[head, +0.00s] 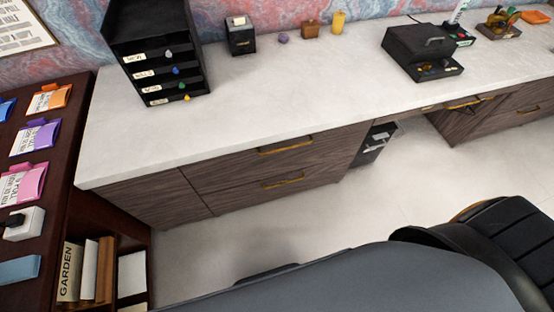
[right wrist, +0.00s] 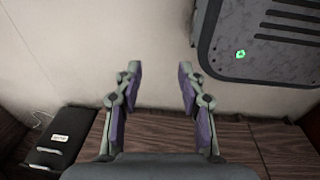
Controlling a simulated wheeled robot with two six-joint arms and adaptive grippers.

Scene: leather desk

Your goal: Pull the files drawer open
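The desk front has two wide wooden drawers, an upper one (head: 240,167) and a lower one (head: 240,194), each with a brass handle, and both look shut. A black organiser (head: 150,35) on the desktop has several labelled small drawers with coloured knobs. I cannot read which drawer is marked files. My right gripper (right wrist: 159,78) is open and empty in the right wrist view, with purple pads, over pale floor beside wooden fronts (right wrist: 165,125). Neither gripper shows in the head view.
A black box with a white label (right wrist: 60,138) is left of the right gripper. A black unit (head: 374,143) stands under the desk. A dark shelf (head: 60,110) stands at left, and a black chair (head: 490,240) at right. Pale floor (head: 310,220) before the drawers is clear.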

